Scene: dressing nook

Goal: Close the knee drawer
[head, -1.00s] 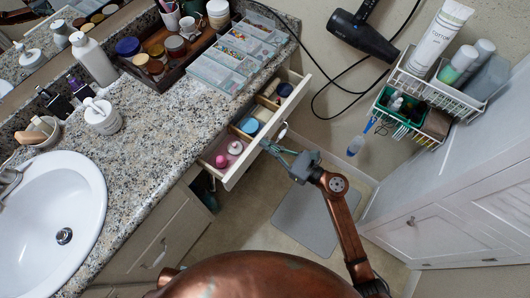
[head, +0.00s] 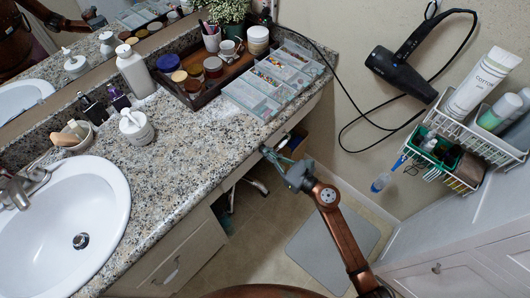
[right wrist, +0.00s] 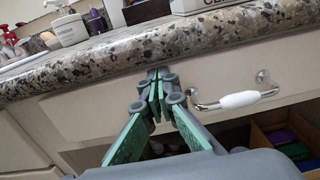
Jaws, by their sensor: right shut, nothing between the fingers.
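The knee drawer's pale front (head: 240,177) sits under the granite counter edge in the head view, and its inside is hidden. In the right wrist view the drawer front (right wrist: 225,78) lies close beneath the counter lip and looks flush or nearly so. Its handle (right wrist: 240,99), a white grip on metal posts, is right of my fingers. My right gripper (head: 268,153) is shut and empty, its tips at the drawer front; in the wrist view the fingertips (right wrist: 156,78) seem to touch it left of the handle. My left gripper is not in view.
The granite counter (head: 205,140) holds a clear organizer (head: 270,80), a dark tray (head: 205,78), bottles and jars beside the sink (head: 60,225). A hair dryer (head: 402,70) and wire baskets (head: 465,140) hang on the right wall. Open knee space lies below the drawer.

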